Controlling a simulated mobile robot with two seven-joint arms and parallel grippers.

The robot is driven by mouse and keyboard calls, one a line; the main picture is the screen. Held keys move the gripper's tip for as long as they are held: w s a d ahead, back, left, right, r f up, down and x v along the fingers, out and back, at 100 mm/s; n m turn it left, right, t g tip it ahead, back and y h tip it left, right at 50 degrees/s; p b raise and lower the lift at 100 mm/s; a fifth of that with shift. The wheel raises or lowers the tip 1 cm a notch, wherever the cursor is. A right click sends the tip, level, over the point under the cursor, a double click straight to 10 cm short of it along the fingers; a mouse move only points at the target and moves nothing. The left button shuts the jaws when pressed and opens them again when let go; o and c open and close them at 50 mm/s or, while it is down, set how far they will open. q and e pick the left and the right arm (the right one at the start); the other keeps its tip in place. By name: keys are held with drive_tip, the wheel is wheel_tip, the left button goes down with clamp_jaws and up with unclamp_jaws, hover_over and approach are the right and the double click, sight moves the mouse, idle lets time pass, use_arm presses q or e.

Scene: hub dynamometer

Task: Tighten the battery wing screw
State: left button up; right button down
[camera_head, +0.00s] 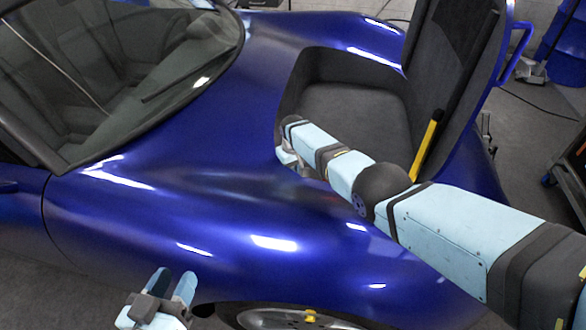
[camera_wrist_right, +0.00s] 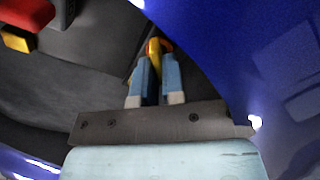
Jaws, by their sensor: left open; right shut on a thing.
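The wing screw shows as a small orange-yellow piece (camera_wrist_right: 155,46) between the fingertips of my right gripper (camera_wrist_right: 157,62) in the right wrist view. The right gripper is shut on it. Most of the piece is hidden by the fingers. In the head view my right arm reaches over the blue car into its open compartment (camera_head: 350,112); the fingers are hidden there by the arm and the compartment edge. My left gripper (camera_head: 171,278) is open and empty beside the car at the bottom left.
A red part (camera_wrist_right: 22,12) and a yellow part (camera_wrist_right: 15,40) lie at the top left of the right wrist view. The blue body panel (camera_wrist_right: 270,75) is close on the right. The raised lid (camera_head: 455,75) stands behind my right arm. The car's wheel (camera_head: 280,318) is at the bottom.

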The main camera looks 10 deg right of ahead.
use_arm(q)
drive_tip(key=shift+s+f, duration=0.2)
use_arm(e)
drive_tip(key=shift+d, duration=0.1)
drive_tip(key=c, duration=1.2)
unclamp_jaws()
drive_tip(key=shift+r, duration=0.25)
drive_tip(key=shift+r+p, duration=0.35)
drive_tip(key=shift+p, duration=0.15)
wheel_tip(320, 180, up, 4)
drive_tip(key=p, duration=0.3)
drive_tip(key=shift+r, duration=0.25)
use_arm(q)
drive_tip(key=s+a+f+g+y+p, duration=0.2)
drive_tip(key=a+f+g+p, duration=0.2)
drive_tip(key=f, duration=0.1)
drive_tip(key=shift+s+f+y, duration=0.25)
drive_tip(key=shift+f+y, duration=0.05)
drive_tip(key=shift+y, duration=0.1)
use_arm(e)
wheel_tip(320, 180, up, 8)
drive_tip(key=shift+r, duration=0.1)
